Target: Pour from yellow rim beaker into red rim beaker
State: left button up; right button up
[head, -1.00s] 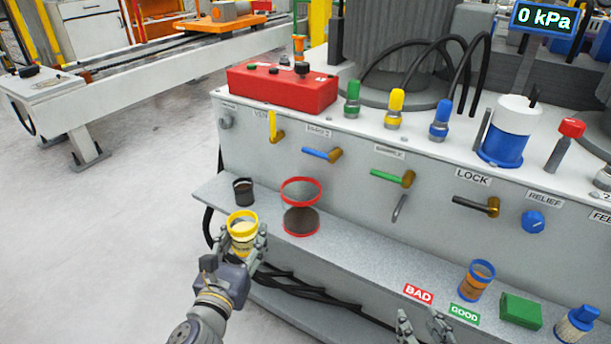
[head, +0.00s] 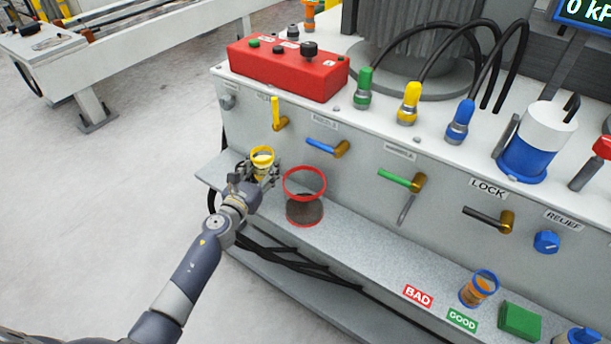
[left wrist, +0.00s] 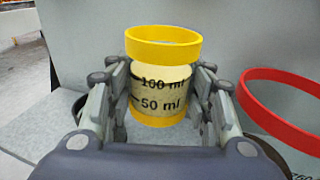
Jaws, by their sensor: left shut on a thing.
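The yellow rim beaker (head: 262,157) is clasped between the fingers of my left gripper (head: 262,176) at the left end of the shelf. The red rim beaker (head: 304,197) stands on the shelf just right of my left gripper, with a dark bottom. Its red rim (left wrist: 285,105) shows at the right of the wrist view. My right gripper is not in view.
The grey shelf (head: 375,255) runs along the machine front, with clear room right of the red rim beaker. Valve handles, including a blue one (head: 320,146), jut out above. A blue-rimmed beaker (head: 479,288) and green block (head: 519,321) stand farther right.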

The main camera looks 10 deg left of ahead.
aim_at(269, 157)
pick_arm(q)
jog(key=shift+r, duration=0.1)
jog(key=shift+s+d+r+m, duration=0.1)
jog(key=shift+d+r+m, duration=0.2)
jog(key=shift+r+m, duration=0.2)
jog(key=shift+s+d+r+m, duration=0.1)
jog(key=shift+d+r+m, duration=0.15)
jog(key=shift+r+m, duration=0.25)
jog(key=r+m+p, duration=0.1)
jog(key=r, duration=0.1)
jog(key=d+r+p, duration=0.1)
jog(key=shift+s+r+m+t+p, duration=0.1)
jog(key=shift+r+m+t+p, duration=0.3)
jog(key=shift+d+f+b, duration=0.1)
jog(key=shift+d+b, duration=0.05)
jog(key=shift+b, duration=0.15)
jog(key=shift+s+d+r+m+b, duration=0.15)
jog(key=shift+d+r+m, duration=0.1)
jog(key=shift+m, duration=0.35)
jog(key=shift+s+d+r+m+b, duration=0.15)
jog(key=shift+d+r+m, duration=0.1)
jog(key=shift+m, duration=0.35)
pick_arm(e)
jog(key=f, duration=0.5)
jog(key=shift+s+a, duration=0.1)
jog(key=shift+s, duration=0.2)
